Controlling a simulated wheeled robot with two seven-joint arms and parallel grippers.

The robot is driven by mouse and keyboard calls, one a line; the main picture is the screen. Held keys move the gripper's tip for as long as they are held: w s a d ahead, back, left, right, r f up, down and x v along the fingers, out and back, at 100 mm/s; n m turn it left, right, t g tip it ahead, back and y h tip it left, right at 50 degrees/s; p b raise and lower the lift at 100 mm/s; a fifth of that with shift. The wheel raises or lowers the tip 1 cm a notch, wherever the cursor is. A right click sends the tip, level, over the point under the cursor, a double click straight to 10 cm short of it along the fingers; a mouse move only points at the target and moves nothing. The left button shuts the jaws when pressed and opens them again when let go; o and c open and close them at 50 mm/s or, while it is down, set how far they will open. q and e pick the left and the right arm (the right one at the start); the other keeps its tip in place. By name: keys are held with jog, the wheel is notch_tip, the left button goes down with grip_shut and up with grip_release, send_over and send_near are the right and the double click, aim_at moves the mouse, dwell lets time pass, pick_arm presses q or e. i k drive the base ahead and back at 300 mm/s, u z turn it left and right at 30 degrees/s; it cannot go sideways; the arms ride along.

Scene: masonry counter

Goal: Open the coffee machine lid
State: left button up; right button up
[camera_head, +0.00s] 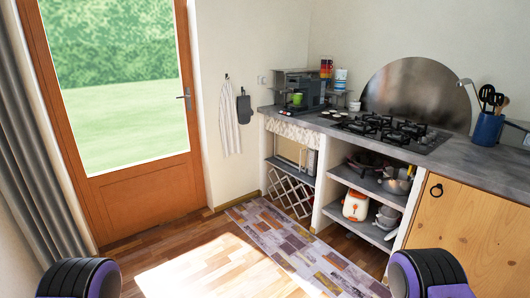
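The coffee machine (309,92) is dark grey and black and stands at the far left end of the counter, against the wall. A green cup (297,99) shows at its front. The machine is small in this view, and I cannot tell whether its lid is open or shut. Only rounded black and purple parts of my arms show at the bottom left and bottom right edges. Neither gripper is in view, and both arms are far from the machine.
A gas hob (390,130) sits on the counter (470,162) right of the machine. A blue utensil pot (487,129) stands farther right. Open shelves below hold pots and a white-orange appliance (355,206). A patterned rug (290,240) lies before the counter. The floor ahead is clear.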

aim_at(297, 77)
jog(key=z, duration=0.05)
jog(key=i, duration=3.2)
jog(key=z, duration=0.05)
